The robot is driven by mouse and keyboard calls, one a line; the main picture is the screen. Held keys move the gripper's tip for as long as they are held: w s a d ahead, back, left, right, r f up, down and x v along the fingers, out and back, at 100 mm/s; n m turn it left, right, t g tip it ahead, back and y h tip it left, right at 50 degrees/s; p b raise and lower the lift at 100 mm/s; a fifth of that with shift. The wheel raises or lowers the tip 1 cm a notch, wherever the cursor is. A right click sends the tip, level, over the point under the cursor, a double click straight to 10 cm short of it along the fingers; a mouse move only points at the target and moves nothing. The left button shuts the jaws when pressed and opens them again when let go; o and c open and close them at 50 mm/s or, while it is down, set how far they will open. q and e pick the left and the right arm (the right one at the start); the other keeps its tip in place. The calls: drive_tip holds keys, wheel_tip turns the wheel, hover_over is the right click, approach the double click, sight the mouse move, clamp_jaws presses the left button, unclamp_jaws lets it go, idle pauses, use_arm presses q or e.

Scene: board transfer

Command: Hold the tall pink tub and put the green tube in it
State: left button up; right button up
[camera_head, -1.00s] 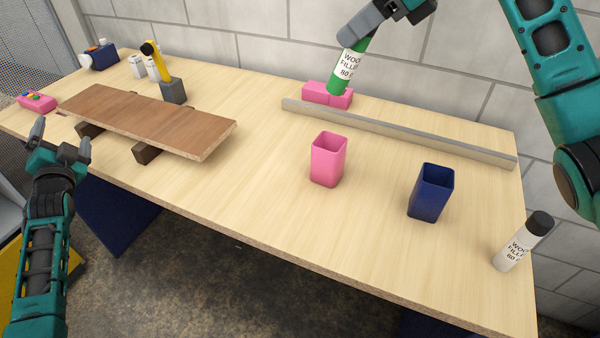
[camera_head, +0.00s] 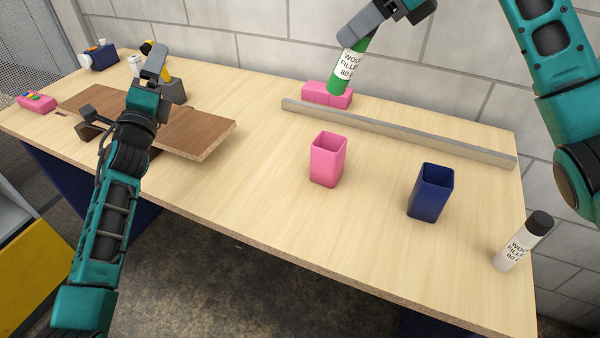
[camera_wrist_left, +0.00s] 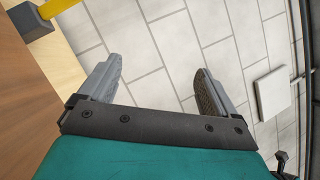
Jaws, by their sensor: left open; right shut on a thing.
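The tall pink tub (camera_head: 327,165) stands upright and open on the table, near its middle. The green tube (camera_head: 348,67), with a white label, is held by my right gripper (camera_head: 366,22) at the back, above the low pink box. My right gripper is shut on the tube's upper end. My left gripper (camera_head: 121,84) is open and empty above the brown board, well to the left of the tub. In the left wrist view its two fingers (camera_wrist_left: 155,85) are spread with nothing between them.
A grey rail (camera_head: 400,132) runs along the back, before a low pink box (camera_head: 315,93). The brown board (camera_head: 205,133) lies on blocks at left.

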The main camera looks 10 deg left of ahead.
use_arm(q)
drive_tip(key=s+d+f+m+g+h, duration=0.25)
drive_tip(key=d+f+m, duration=0.25)
drive_tip(key=d, duration=0.4)
drive_tip(key=s+d+f+m+g+h, duration=0.1)
drive_tip(key=s+d+f+m+h, duration=0.2)
drive_tip(key=d+f+m, duration=0.4)
drive_tip(key=m+g+h, duration=0.2)
drive_tip(key=m+h, duration=0.1)
drive_tip(key=m, duration=0.2)
approach(322, 166)
drive_tip(key=shift+w+d+r+y, duration=0.1)
drive_tip(key=shift+w+d+y, duration=0.2)
drive_tip(key=shift+w, duration=0.25)
drive_tip(key=x, duration=1.1)
drive_tip(key=shift+w+d, duration=0.2)
drive_tip(key=shift+w, duration=0.15)
drive_tip(key=shift+c, duration=0.4)
drive_tip(key=c, duration=1)
drive_tip(key=shift+o, duration=0.2)
use_arm(e)
wheel_tip(322, 166, down, 13)
drive_tip(key=o, duration=1.2)
drive_tip(key=shift+d, duration=0.1)
